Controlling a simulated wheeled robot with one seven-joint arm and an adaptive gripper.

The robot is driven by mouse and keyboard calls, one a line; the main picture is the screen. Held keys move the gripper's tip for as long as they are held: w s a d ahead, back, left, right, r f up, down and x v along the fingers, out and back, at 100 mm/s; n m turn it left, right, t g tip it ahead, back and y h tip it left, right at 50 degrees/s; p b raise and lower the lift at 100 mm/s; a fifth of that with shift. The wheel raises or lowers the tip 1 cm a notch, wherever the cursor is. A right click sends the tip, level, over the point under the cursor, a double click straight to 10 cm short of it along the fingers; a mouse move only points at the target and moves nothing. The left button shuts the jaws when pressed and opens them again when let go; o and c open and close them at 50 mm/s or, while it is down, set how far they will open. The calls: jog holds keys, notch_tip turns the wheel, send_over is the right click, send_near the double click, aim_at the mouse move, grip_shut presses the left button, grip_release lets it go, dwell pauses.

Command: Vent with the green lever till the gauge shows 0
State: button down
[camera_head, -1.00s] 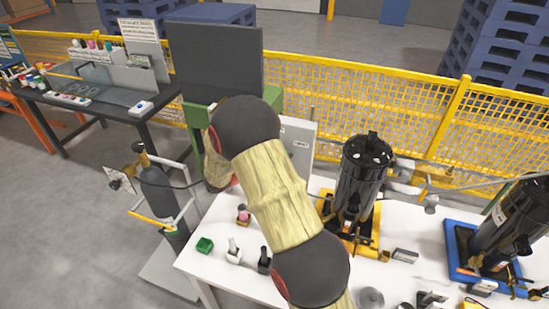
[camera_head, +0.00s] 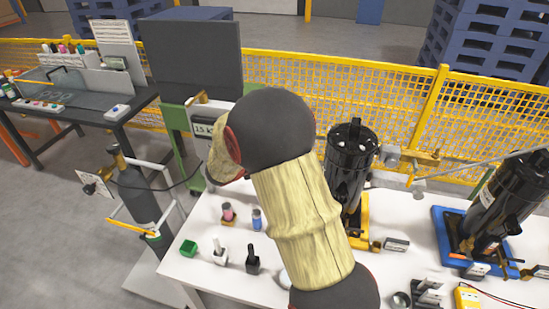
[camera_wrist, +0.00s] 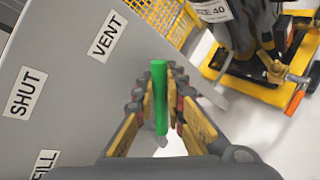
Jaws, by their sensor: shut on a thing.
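The green lever (camera_wrist: 160,105) stands upright in the middle of the wrist view. My gripper (camera_wrist: 161,78) is shut on it, one finger at each side. A grey panel (camera_wrist: 75,75) at the left carries the labels VENT (camera_wrist: 107,37), SHUT (camera_wrist: 25,92) and FILL (camera_wrist: 45,163). The lever shows to the right of these labels, level between VENT and FILL; I cannot tell its exact setting. In the head view my arm hides the gripper and the lever. No gauge dial is readable; a white box shows a partly hidden "1.5" marking (camera_head: 204,130).
A black compressor on a yellow base (camera_head: 360,232) and another on a blue base (camera_head: 442,218) stand on the white table (camera_head: 205,262). A gas cylinder (camera_head: 135,195) stands at the left. A yellow mesh fence (camera_head: 290,75) runs behind.

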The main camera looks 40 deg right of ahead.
jog(key=c, duration=1.8)
grip_release()
jog(key=shift+c, duration=0.2)
jog(key=v, duration=1.2)
